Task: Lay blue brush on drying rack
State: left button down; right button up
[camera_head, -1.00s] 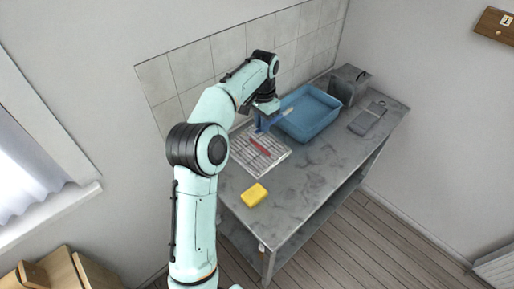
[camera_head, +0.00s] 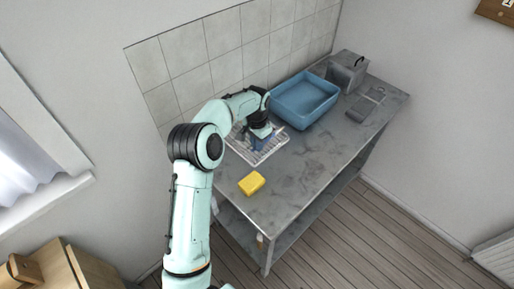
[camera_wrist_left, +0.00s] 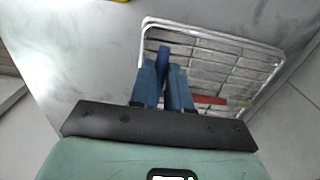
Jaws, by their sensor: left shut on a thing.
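The drying rack (camera_head: 272,151) is a pale wire grid on the counter, also in the left wrist view (camera_wrist_left: 265,47). My left gripper (camera_head: 258,143) is over the rack, its blue fingers (camera_wrist_left: 163,82) pointing down at it. It is shut on the blue brush (camera_wrist_left: 163,57), which shows as a narrow blue strip between the fingers. Most of the brush is hidden, and I cannot tell whether it touches the rack. A red brush (camera_wrist_left: 207,99) lies on the rack, partly behind a finger in the wrist view and covered by my gripper in the head view.
A blue basin (camera_head: 305,98) stands right of the rack, close to my gripper. A yellow sponge (camera_head: 251,183) lies nearer the front edge. A grey box (camera_head: 347,70) and a grey flat item (camera_head: 366,103) are farther right. The counter's middle is clear.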

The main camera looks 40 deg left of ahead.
pick_arm(q)
jog(key=shift+s+f, duration=0.15)
jog(key=shift+f, duration=1.15)
pick_arm(e)
jog(key=shift+s+f, duration=0.1)
jog(key=shift+s, duration=0.05)
pick_arm(q)
jog(key=c, duration=1.1)
grip_release()
jog(key=shift+f, duration=0.1)
notch_tip(320, 180, up, 12)
jog(key=p, duration=0.1)
jog(key=shift+r, duration=0.2)
pick_arm(e)
jog(key=shift+w+r, duration=0.85)
jog(key=shift+r, duration=0.1)
